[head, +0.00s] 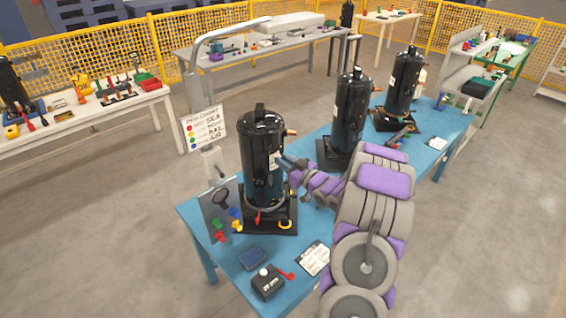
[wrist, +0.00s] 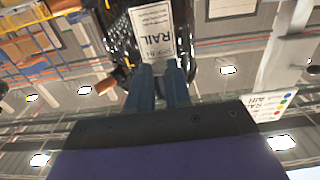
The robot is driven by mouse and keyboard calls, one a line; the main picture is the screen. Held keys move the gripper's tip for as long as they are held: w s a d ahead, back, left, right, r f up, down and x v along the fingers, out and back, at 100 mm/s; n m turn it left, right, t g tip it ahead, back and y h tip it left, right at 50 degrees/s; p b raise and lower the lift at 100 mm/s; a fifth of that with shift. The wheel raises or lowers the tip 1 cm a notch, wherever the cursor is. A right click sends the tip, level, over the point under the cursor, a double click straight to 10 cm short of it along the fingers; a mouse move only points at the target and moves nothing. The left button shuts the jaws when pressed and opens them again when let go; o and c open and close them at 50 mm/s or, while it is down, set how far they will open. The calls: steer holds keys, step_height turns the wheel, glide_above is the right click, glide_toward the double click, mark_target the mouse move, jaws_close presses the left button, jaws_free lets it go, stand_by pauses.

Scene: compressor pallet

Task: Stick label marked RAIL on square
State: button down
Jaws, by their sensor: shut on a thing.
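The label marked RAIL (wrist: 152,30) is a white card with dark print, seen in the wrist view at the fingertips. My gripper (wrist: 158,70) is shut on its edge with two blue-grey fingers. In the head view my gripper (head: 286,163) is at the right side of the nearest black compressor (head: 262,135), with a small pale patch (head: 274,160) by its tip. In the wrist view the dark compressor (wrist: 117,35) shows behind the label. I cannot tell whether the label touches it. I cannot make out the square; the label or gripper may hide it.
A colour-dotted sign (head: 204,128) stands left of the compressor, also in the wrist view (wrist: 275,103). Two more compressors (head: 352,115) (head: 404,80) stand farther back on the blue table (head: 222,262). A black box (head: 267,283) and a paper sheet (head: 314,259) lie in front.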

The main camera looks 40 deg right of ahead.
steer(key=shift+d+f+p, duration=0.2)
steer(key=shift+d+p, duration=0.15)
steer(key=shift+d, duration=0.55)
steer(key=shift+w+a, duration=0.1)
steer(key=shift+a, duration=0.05)
steer(key=shift+d+f+p, duration=0.2)
steer(key=shift+d+p, duration=0.3)
steer(key=shift+d, duration=0.1)
steer(key=shift+a, duration=0.2)
stand_by(0.4)
steer(key=shift+w+p, duration=0.3)
steer(key=shift+w, duration=0.4)
stand_by(0.4)
steer(key=c, duration=1)
jaws_free()
